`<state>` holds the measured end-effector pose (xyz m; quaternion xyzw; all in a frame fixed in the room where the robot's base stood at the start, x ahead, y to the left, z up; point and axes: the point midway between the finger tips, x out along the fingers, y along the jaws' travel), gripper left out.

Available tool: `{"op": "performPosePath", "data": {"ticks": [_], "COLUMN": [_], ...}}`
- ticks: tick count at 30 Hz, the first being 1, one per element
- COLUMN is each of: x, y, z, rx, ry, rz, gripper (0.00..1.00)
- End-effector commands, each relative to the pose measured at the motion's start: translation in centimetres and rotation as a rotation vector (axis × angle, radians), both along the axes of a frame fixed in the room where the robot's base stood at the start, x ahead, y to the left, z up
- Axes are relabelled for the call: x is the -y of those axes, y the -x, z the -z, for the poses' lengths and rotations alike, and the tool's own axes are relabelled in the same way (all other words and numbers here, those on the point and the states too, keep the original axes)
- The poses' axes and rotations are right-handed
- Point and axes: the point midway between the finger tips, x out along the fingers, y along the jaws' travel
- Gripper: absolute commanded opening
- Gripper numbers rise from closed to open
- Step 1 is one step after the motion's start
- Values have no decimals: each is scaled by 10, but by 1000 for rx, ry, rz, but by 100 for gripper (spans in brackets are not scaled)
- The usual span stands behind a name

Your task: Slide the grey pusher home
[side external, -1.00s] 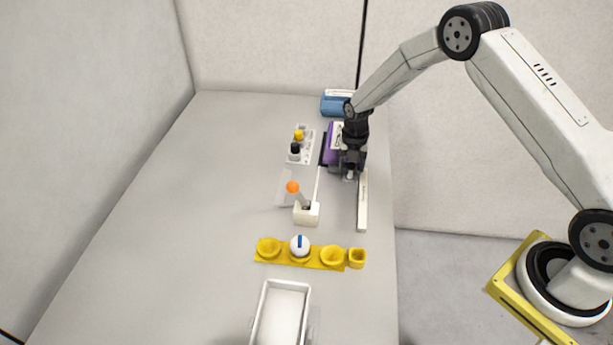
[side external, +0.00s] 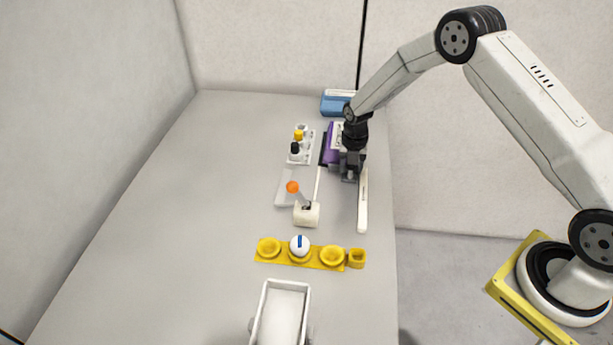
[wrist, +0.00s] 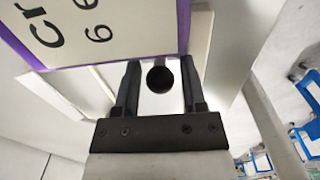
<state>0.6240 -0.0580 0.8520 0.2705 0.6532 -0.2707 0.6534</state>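My gripper (wrist: 160,85) points down beside the purple-edged box with a white label (wrist: 105,30). In the side view my gripper (side external: 350,172) is at the box's right front, near the long white rail (side external: 363,200). In the wrist view its two dark fingers stand apart. A dark round knob (wrist: 160,78) shows between them, with a gap on each side. It may belong to the grey pusher, but I cannot make out the pusher's body clearly. In the side view my gripper hides that spot.
A second white strip (side external: 317,185) runs left of the rail. The yellow cup holder (side external: 317,258) carries a white ball with a blue stripe (side external: 300,246). A white tray (side external: 268,310) stands in front, and a white rack (side external: 307,152) with bottles behind. The table's left is clear.

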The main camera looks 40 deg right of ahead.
Motion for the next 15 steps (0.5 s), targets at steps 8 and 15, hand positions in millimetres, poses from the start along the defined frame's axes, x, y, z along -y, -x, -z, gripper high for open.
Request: {"op": "performPosePath", "data": {"ticks": [8, 15], "x": [0, -4], "y": [0, 4], "z": [0, 0], "rx": [0, 0], "ry": [0, 0], "rz": [0, -1], "gripper": [0, 0]}}
